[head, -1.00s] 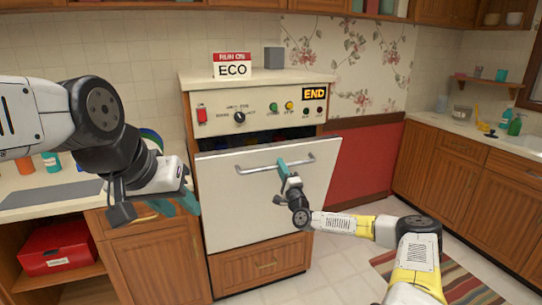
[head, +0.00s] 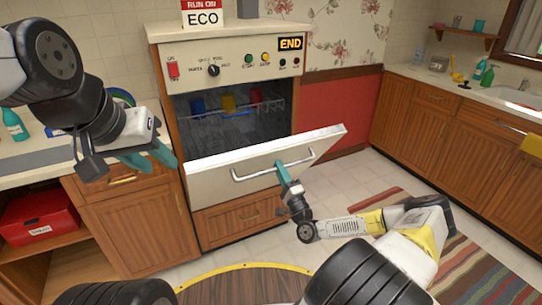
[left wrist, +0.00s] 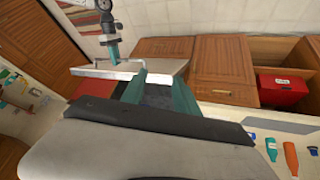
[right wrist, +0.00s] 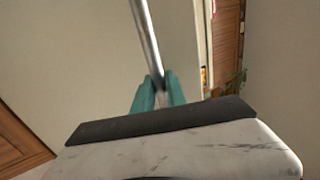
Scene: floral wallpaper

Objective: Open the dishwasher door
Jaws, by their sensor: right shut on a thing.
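The white dishwasher door (head: 240,178) is tilted outward and partly open. Its dark interior (head: 205,140) shows a rack with several colored cups. The metal bar handle (head: 255,172) runs across the door's front. My right gripper (head: 281,170) is shut on the handle, and the right wrist view shows its teal fingers (right wrist: 159,92) on both sides of the bar (right wrist: 148,45). My left gripper (head: 160,157) is empty, left of the dishwasher in front of the counter. Its two teal fingers (left wrist: 158,90) stand apart in the left wrist view.
The control panel (head: 235,68) above the door shows END. A red box (head: 40,215) sits on the left lower shelf. Counters and cabinets (head: 440,130) line the right wall. A striped rug (head: 445,265) lies on the otherwise open floor at right.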

